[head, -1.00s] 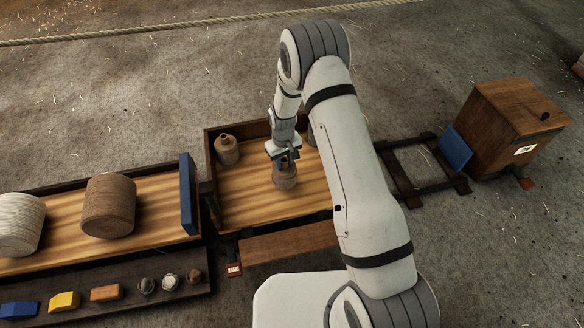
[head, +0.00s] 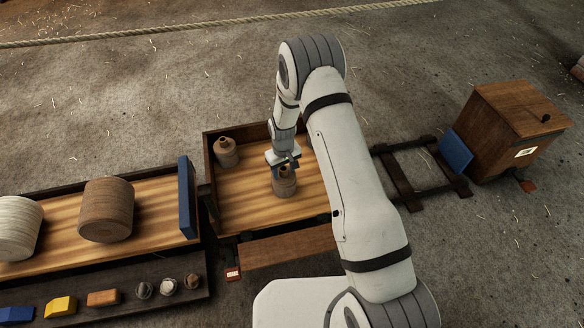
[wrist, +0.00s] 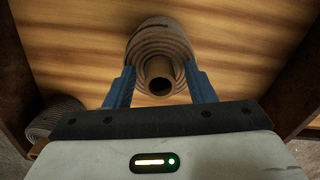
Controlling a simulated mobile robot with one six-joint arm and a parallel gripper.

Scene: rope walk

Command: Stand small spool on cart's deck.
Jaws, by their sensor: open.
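A small brown spool (head: 285,186) stands upright on the bare wood deck (head: 238,198) of the cart. My gripper (head: 286,167) is right above it, with its blue fingers at the spool's neck. In the wrist view, the spool (wrist: 158,50) shows its ribbed body and hollow neck between the two fingers (wrist: 160,88). The fingers are open, with a gap on both sides of the neck. The spool's base is partly hidden by its own body in the wrist view.
Another small spool (head: 225,152) stands in the deck's far left corner. Low dark walls (head: 207,160) edge the deck. A rack with large spools (head: 106,209) is at left, with a blue end plate (head: 187,198). A wooden box (head: 515,125) stands right, beyond rails.

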